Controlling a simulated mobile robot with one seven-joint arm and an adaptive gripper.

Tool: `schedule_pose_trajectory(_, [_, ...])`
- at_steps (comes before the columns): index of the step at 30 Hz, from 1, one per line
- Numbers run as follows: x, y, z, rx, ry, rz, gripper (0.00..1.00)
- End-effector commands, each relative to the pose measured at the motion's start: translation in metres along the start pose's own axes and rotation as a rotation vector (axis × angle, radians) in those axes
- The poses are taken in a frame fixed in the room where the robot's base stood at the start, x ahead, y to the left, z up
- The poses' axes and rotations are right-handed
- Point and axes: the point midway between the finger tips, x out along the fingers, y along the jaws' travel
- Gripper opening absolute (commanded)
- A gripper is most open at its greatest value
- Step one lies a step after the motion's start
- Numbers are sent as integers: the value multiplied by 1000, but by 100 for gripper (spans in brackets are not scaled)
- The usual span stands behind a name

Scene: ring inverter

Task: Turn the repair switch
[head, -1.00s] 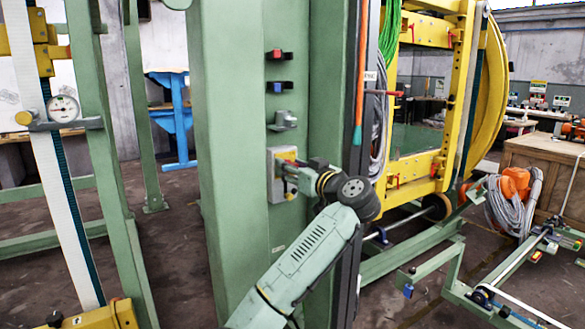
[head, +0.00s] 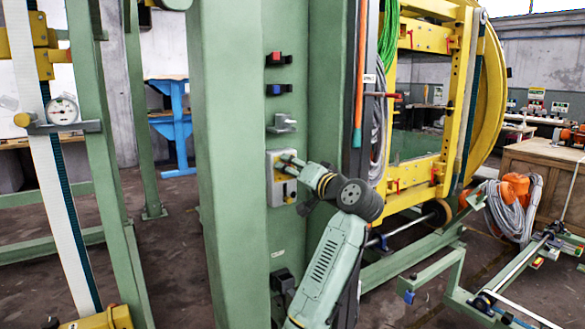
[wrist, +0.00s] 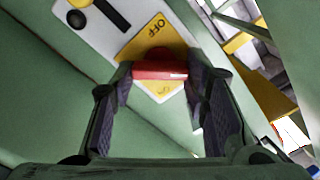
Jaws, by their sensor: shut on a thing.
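The switch box (head: 274,190) is a grey plate with yellow labels on the green post, near the middle of the head view. In the wrist view its grey plate (wrist: 95,38) carries a yellow label marked OFF (wrist: 157,28). A red switch handle (wrist: 160,71) stands in front of this label, between my fingertips. My gripper (head: 285,160) reaches the upper part of the box from the right and is shut on the red handle. In the head view the gripper hides the handle. The handle's exact angle is hard to tell.
Above the box on the post are a grey bracket (head: 283,123) and black fittings with a blue button (head: 278,88) and a red button (head: 277,58). A dark rail with an orange rod (head: 360,90) runs close right.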

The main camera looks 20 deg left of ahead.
Motion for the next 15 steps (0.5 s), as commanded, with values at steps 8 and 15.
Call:
schedule_pose_trajectory(8, [0, 0, -1, 264, -3, 3, 14])
schedule_pose_trajectory(15, [0, 1, -1, 485, -1, 2, 14])
